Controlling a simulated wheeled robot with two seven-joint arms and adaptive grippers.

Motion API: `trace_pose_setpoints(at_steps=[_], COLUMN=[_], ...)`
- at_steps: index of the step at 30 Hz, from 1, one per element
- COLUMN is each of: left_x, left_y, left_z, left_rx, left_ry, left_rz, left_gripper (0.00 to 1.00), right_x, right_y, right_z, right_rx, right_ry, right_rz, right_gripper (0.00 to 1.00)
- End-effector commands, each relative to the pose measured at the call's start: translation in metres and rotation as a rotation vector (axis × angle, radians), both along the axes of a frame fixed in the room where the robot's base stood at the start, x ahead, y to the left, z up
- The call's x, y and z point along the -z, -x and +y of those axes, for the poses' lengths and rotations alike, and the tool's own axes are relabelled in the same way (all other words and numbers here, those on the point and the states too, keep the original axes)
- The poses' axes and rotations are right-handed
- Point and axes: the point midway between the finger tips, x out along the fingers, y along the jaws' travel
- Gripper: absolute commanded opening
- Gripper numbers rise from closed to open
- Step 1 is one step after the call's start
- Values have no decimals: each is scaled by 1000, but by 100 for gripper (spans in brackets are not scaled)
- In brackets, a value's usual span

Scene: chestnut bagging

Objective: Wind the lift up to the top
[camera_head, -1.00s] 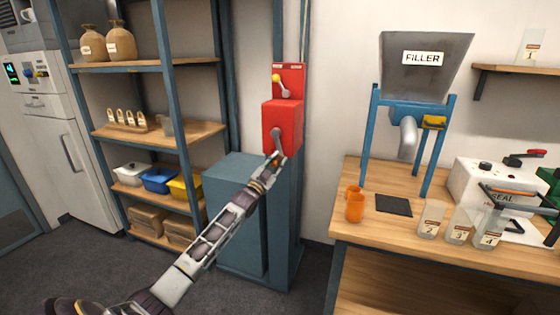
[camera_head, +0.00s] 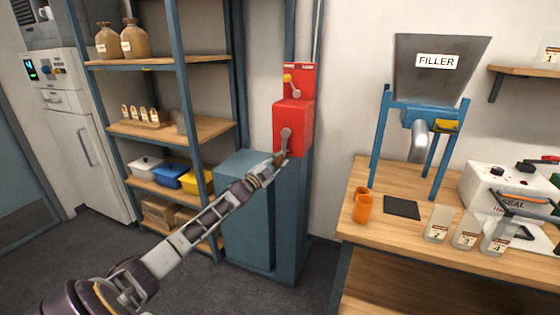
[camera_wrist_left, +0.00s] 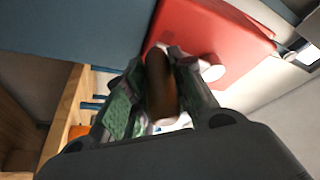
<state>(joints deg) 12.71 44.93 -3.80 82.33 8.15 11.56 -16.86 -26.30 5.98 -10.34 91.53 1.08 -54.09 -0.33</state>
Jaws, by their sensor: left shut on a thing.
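The lift is a tall blue-grey column with a red winch box (camera_head: 294,124) on its front and a blue-grey cabinet (camera_head: 245,200) beside it. A grey crank arm (camera_head: 286,139) hangs down from the hub on the red box. My left gripper (camera_head: 279,159) is at the crank's lower end, just below the box. In the left wrist view the gripper (camera_wrist_left: 158,95) is shut on a brown crank handle (camera_wrist_left: 160,85), which lies between its fingers. The red box also fills the upper right of the left wrist view (camera_wrist_left: 205,40). My right gripper is not in view.
Shelves (camera_head: 160,130) stand to the left. A wooden bench (camera_head: 385,235) with the filler (camera_head: 440,80), orange cups (camera_head: 362,209) and a sealer (camera_head: 510,190) stands to the right.

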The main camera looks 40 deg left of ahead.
Motion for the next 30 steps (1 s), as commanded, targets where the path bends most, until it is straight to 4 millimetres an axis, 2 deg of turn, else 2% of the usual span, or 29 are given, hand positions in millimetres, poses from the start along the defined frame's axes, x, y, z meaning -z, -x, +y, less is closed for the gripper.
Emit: trace_pose_setpoints(at_steps=[1, 15, 16, 21, 30], left_x=[-2, -2, -2, -2, -1], left_y=[0, 0, 0, 0, 0], left_z=[5, 6, 5, 5, 2], left_rx=[-6, -7, -7, -5, -2], left_ry=[-7, -14, -14, -13, -12], left_rz=[2, 3, 3, 2, 2], left_gripper=[0, 0, 26, 47, 47], right_x=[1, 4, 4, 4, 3], right_y=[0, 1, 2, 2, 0], right_z=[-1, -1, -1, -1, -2], right_rx=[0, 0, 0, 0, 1], right_ry=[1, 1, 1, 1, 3], right_rz=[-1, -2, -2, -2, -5], right_gripper=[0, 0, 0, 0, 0])
